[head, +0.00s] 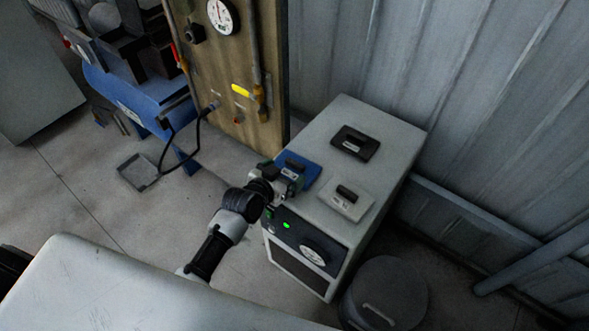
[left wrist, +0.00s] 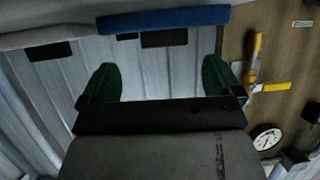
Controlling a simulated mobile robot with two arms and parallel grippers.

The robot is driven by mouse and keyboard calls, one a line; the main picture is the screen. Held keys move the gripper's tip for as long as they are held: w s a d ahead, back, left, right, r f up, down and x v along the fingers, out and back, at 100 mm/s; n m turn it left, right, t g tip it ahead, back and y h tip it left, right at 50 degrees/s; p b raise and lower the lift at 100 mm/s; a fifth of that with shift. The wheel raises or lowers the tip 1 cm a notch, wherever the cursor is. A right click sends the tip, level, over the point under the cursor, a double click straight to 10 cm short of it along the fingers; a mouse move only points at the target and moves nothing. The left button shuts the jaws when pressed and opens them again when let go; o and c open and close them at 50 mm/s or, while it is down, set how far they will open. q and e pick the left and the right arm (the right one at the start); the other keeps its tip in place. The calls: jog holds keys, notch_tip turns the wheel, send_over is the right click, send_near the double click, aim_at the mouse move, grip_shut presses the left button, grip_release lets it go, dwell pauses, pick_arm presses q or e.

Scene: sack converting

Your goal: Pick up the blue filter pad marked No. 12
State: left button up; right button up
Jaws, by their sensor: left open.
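The blue filter pad (head: 312,172) lies on the left edge of the white cabinet's top, with a dark handle on it. Its marking is too small to read. My left gripper (head: 290,178) is at the pad's near left side in the head view and covers part of it. In the left wrist view the gripper (left wrist: 158,72) is open, its two green fingers wide apart with nothing between them. The blue pad (left wrist: 165,20) shows there as a band at the top, beyond the fingertips. My right gripper is not in view.
The white cabinet (head: 397,130) also carries a black pad (head: 371,151) at the back and a pale grey pad (head: 352,211) at the front right. A brown panel (head: 228,62) with gauge and pipes stands behind left. A round grey bin (head: 392,285) stands beside the cabinet.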

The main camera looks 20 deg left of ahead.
aim_at(295, 162)
pick_arm(q)
jog(key=shift+a+x, duration=0.1)
jog(key=shift+x, duration=1.25)
jog(key=shift+a+x, duration=0.15)
jog(key=shift+x, duration=1.2)
jog(key=shift+r, duration=0.15)
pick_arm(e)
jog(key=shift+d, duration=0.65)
pick_arm(q)
jog(key=shift+c, duration=0.4)
jog(key=c, duration=0.9)
